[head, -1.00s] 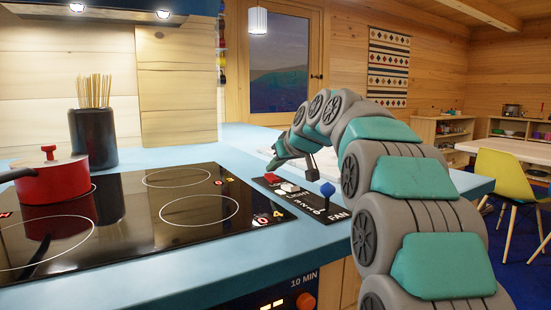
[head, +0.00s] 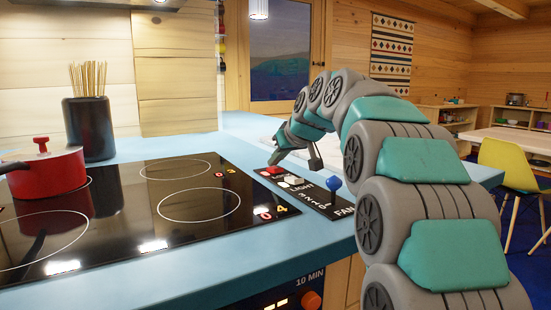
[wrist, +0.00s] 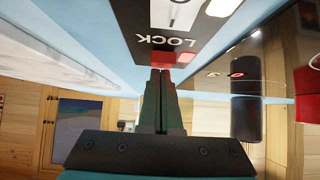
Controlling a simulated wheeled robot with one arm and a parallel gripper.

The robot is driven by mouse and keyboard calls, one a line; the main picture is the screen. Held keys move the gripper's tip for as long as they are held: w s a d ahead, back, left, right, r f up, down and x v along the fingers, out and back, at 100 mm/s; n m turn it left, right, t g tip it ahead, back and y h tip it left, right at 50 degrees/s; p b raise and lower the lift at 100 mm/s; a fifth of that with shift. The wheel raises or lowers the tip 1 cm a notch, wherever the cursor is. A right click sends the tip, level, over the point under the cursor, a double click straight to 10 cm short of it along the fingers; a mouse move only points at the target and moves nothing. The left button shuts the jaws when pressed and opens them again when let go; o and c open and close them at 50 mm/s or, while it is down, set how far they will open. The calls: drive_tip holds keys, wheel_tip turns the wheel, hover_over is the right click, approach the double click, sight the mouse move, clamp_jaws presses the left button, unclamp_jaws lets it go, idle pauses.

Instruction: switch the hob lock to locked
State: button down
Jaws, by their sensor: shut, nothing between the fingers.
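The hob lock is a small red switch (head: 272,170) at the far end of the black control strip (head: 308,193), right of the hob. In the wrist view, upside down, the LOCK label (wrist: 167,41) shows beside red switch parts (wrist: 188,58). My gripper (head: 274,161) is shut and empty, its tip low over the far end of the strip, right at the red switch. In the wrist view the closed fingertips (wrist: 161,72) reach to the red part; I cannot tell whether they touch it. The switch's position is not clear.
A white light switch (head: 292,181) and a blue fan knob (head: 334,184) sit nearer on the same strip. The black glass hob (head: 130,215) carries a red pot (head: 45,175). A dark utensil jar (head: 89,130) stands behind.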

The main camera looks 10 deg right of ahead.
drive_tip(key=shift+w+r, duration=0.1)
drive_tip(key=shift+w+a+r+p, duration=0.1)
drive_tip(key=shift+w+a+p, duration=0.2)
drive_tip(key=shift+w, duration=0.3)
drive_tip(key=shift+r, duration=0.1)
drive_tip(key=shift+r, duration=0.3)
drive_tip(key=r, duration=0.1)
drive_tip(key=r+p, duration=0.1)
drive_tip(key=r, duration=0.2)
drive_tip(key=shift+w+p, duration=0.25)
drive_tip(key=shift+p, duration=0.15)
drive_tip(key=w+r+v, duration=0.1)
drive_tip(key=v, duration=0.8)
drive_tip(key=shift+w+a+r+b, duration=0.15)
drive_tip(key=shift+a+r+b, duration=0.1)
drive_tip(key=shift+b, duration=0.1)
